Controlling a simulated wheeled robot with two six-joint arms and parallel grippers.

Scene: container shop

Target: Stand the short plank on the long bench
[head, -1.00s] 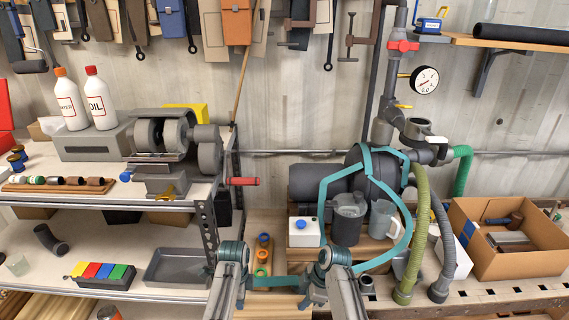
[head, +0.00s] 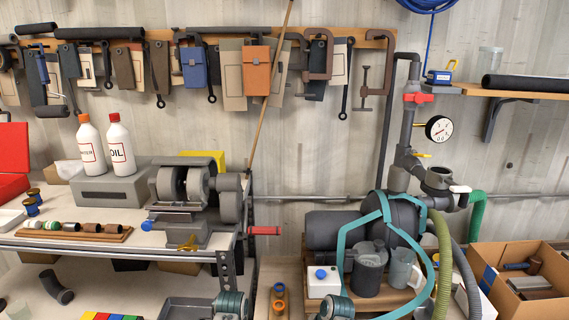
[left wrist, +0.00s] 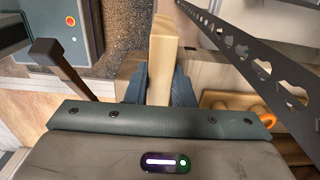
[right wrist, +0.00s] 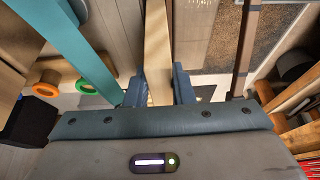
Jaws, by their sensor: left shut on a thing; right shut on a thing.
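In the left wrist view my left gripper (left wrist: 160,88) is shut on a pale wooden plank (left wrist: 163,50), which runs away from the jaws. In the right wrist view my right gripper (right wrist: 158,88) is shut on a similar pale plank (right wrist: 157,45). I cannot tell from the pictures whether both hold the same piece. Neither jaw shows in the head view; only parts of my arms show at its bottom edge. A pale wooden surface (head: 263,272) shows there between the shelf and the pump; I cannot tell whether it is the long bench.
A steel shelf (head: 228,262) with a grinder (head: 190,190) stands left. A pump (head: 335,228) with teal straps, a white container (head: 323,281) and jugs stand right of centre. A cardboard box (head: 510,262) is at far right. A perforated rail (left wrist: 245,45) passes near my left gripper.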

